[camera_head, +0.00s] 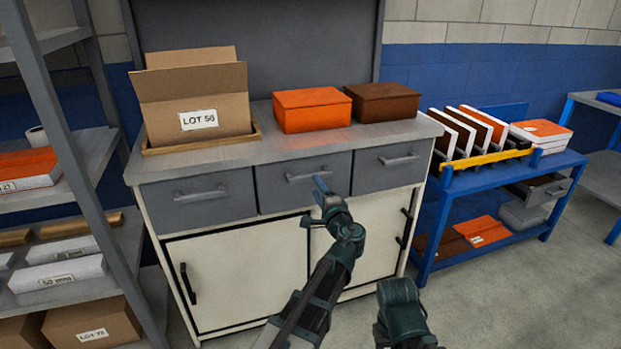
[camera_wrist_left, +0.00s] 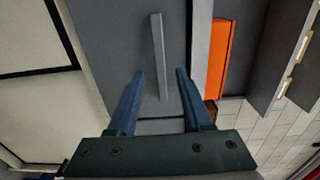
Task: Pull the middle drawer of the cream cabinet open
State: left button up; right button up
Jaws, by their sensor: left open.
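The cream cabinet (camera_head: 240,272) has a row of grey drawers under its worktop. The middle drawer (camera_head: 272,200) looks shut, its front level with its neighbours. Its bar handle (camera_head: 305,175) is partly behind my left gripper (camera_head: 321,187). In the left wrist view the bar handle (camera_wrist_left: 159,50) runs between the two blue fingertips of the open left gripper (camera_wrist_left: 160,75), one finger on each side. I cannot tell whether the fingertips reach around the bar or stop just short of it. My right gripper is not in view; only part of that arm shows.
An open carton (camera_head: 195,95), an orange box (camera_head: 311,109) and a brown box (camera_head: 389,102) stand on the worktop. A grey shelf rack (camera_head: 75,165) stands at the left, a blue cart (camera_head: 430,225) at the right. Floor in front of the cart is clear.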

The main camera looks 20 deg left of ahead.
aim_at(310, 175)
pick_arm(q)
jog(key=x, duration=0.6)
jog(key=shift+w+a, duration=0.3)
grip_shut()
dwell(1.2)
